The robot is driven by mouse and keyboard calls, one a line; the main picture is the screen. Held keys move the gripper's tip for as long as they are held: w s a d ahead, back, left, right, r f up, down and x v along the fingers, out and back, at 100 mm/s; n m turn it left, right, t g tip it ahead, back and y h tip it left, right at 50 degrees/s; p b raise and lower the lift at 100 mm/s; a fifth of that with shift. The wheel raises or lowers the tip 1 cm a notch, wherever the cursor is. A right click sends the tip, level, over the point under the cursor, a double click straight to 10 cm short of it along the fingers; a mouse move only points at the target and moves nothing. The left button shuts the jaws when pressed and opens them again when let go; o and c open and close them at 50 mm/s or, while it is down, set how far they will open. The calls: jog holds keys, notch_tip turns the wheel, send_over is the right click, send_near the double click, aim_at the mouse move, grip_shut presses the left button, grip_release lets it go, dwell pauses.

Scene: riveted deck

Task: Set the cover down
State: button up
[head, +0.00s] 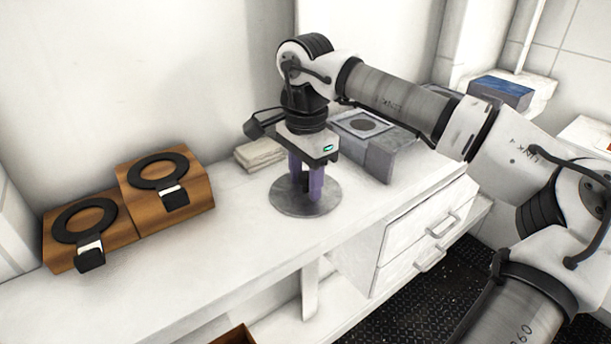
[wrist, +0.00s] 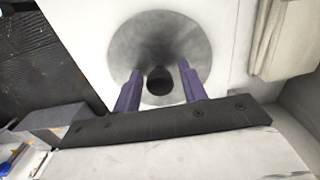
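The cover (head: 288,207) appears to be the round grey metal disc lying flat on the white counter. It also shows in the wrist view (wrist: 155,35), with a dark round knob (wrist: 159,80) at its near side. My gripper (head: 306,198) points straight down over the disc, with its purple fingertips close to its surface. In the wrist view the fingers (wrist: 160,68) stand apart on either side of the knob, with a visible gap on each side. The gripper is open and holds nothing.
Two wooden blocks (head: 203,196) with black rings on top stand at the left. A folded light stack (head: 258,154) and a grey box (head: 383,152) with a dark disc on its top are behind my gripper. The counter (head: 225,243) is clear at the front left.

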aim_at(305, 175)
jog(key=shift+o, duration=0.2)
jog(key=shift+r, duration=0.15)
notch_tip(305, 175, up, 12)
dwell(0.5)
jog(key=shift+s, duration=0.1)
